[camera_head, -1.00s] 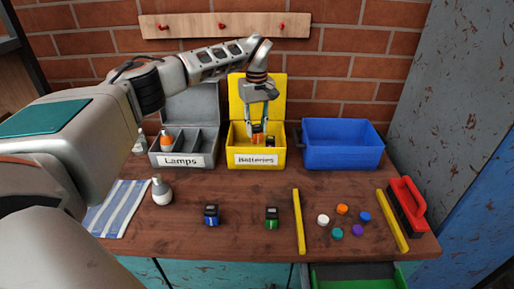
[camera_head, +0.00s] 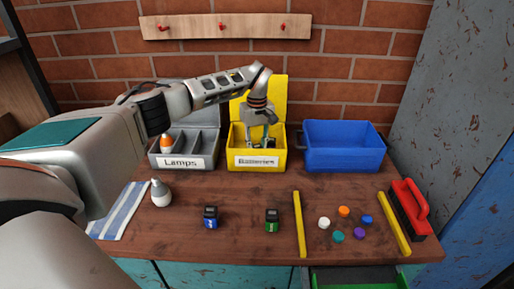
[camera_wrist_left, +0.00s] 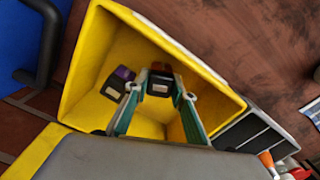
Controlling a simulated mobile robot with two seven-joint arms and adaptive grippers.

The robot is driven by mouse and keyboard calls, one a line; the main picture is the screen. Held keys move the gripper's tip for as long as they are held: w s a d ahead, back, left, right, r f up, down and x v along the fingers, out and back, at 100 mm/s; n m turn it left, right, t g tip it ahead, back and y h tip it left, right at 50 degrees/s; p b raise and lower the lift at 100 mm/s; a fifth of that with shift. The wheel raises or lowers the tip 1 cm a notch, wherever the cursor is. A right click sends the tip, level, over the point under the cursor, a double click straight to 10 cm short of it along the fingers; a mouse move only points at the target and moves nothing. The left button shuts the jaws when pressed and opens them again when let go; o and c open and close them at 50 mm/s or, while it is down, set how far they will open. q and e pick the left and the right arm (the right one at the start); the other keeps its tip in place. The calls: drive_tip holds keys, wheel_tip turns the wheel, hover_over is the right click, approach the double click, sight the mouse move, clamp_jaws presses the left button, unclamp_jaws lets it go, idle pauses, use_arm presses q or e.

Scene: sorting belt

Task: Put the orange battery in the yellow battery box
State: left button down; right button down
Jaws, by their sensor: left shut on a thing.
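The yellow battery box (camera_head: 232,160), labelled "Batteries", stands open at the back middle of the bench. My left gripper (camera_head: 259,143) reaches down into it from above. In the left wrist view, its fingers are shut on the orange battery (camera_wrist_left: 160,82), a dark block with an orange-red top, inside the box walls. Whether the battery touches the box floor I cannot tell. A second dark battery with a purple top (camera_wrist_left: 116,84) lies in the box beside it. My right gripper is in neither view.
The grey lamps box (camera_head: 185,164) is left of the yellow box, the empty blue bin (camera_head: 344,160) right. A blue battery (camera_head: 211,218) and a green battery (camera_head: 272,221) stand in front. A white lamp (camera_head: 161,193), yellow bars, coloured caps and a red brush (camera_head: 408,208) also lie there.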

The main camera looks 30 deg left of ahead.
sight(257, 146)
use_arm(q)
drive_tip(key=c, duration=1.7)
unclamp_jaws()
drive_tip(key=shift+f, duration=0.1)
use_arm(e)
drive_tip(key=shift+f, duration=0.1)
use_arm(q)
wheel_tip(257, 146, up, 12)
drive_tip(key=p, duration=0.1)
drive_tip(key=shift+r, duration=0.2)
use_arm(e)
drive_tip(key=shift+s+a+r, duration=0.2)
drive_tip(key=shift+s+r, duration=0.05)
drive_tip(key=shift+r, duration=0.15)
